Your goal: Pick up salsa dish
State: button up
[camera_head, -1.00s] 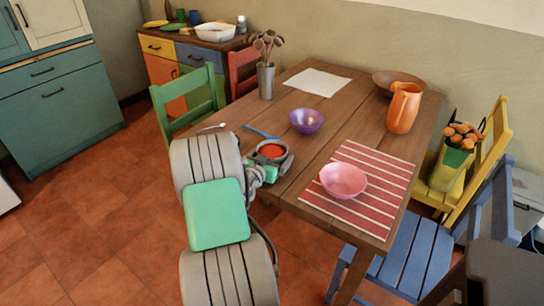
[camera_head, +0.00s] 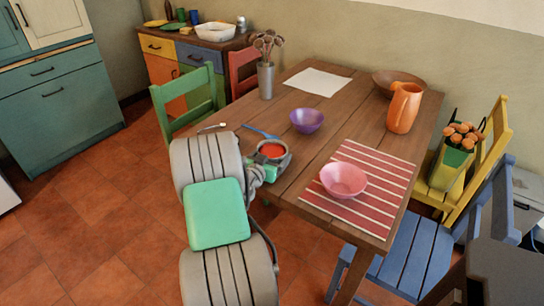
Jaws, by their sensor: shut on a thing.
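The salsa dish (camera_head: 271,149) is a small round dish with red content, at the left edge of the wooden table (camera_head: 310,158). My gripper (camera_head: 273,160) is at the dish, shut on it. My arm's large links cover the lower left of the view and hide part of the gripper. I cannot tell whether the dish touches the tabletop.
A blue utensil (camera_head: 260,132) lies just behind the dish. A purple bowl (camera_head: 307,120) stands to its right. A pink bowl (camera_head: 343,180) sits on the striped mat (camera_head: 384,163). An orange pitcher (camera_head: 404,108) and a utensil holder (camera_head: 266,80) stand farther back.

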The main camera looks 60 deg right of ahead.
jog(key=c, duration=0.3)
jog(key=shift+r, duration=0.1)
jog(key=shift+c, duration=0.2)
jog(key=shift+r, duration=0.1)
jog(key=shift+r, duration=0.8)
jog(key=w+a+r, duration=0.2)
jog(key=a+r, duration=0.9)
jog(key=a, duration=0.2)
jog(key=shift+w+a, duration=0.15)
jog(key=shift+a, duration=0.2)
